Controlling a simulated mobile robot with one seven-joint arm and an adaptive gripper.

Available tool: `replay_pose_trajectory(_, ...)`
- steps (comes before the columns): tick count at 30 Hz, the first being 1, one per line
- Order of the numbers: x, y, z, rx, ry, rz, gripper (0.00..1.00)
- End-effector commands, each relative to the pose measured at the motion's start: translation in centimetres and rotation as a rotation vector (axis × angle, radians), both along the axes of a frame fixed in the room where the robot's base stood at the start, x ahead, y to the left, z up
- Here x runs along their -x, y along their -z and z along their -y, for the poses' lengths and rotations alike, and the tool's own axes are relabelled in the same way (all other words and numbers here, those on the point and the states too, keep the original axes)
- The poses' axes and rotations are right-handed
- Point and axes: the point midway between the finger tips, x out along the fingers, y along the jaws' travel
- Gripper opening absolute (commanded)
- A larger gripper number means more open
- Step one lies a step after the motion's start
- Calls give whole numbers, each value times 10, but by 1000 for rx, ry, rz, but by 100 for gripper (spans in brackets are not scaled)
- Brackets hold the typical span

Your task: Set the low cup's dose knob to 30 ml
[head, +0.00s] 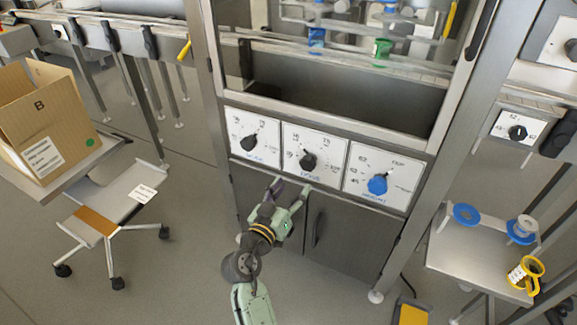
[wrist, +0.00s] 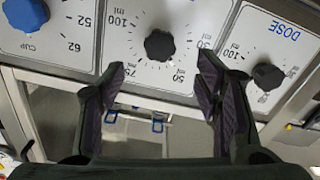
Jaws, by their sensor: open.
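Three white dial plates stand in a row on the steel machine in the head view. The left one has a black knob (head: 248,143), the middle one a black knob (head: 308,160), the right one a blue knob (head: 377,184). In the turned wrist view, the middle black knob (wrist: 159,45) has marks 100, 75, 50 and 30 ml around it; its pointer is unclear. The DOSE plate's black knob (wrist: 268,76) is at right, the blue CUP knob (wrist: 25,13) at left. My gripper (head: 290,194) is open and empty below the middle dial, fingers (wrist: 161,75) apart, not touching the knob.
Closed cabinet doors (head: 342,238) are below the dials. A cardboard box (head: 48,120) stands at left above a stool (head: 112,202).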

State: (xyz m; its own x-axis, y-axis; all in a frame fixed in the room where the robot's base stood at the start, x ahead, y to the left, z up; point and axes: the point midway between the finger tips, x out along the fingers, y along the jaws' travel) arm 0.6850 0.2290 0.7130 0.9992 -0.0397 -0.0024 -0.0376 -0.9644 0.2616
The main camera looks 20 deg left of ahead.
Motion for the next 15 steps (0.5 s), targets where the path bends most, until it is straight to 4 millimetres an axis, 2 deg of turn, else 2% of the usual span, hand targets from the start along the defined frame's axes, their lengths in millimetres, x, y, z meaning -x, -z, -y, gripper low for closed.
replay_pose_trajectory(4,-23,-6,1,-2,0,2,57)
replay_pose_trajectory(9,-57,-6,1,-1,-2,3,57)
replay_pose_trajectory(15,-88,-5,1,-1,-4,3,57)
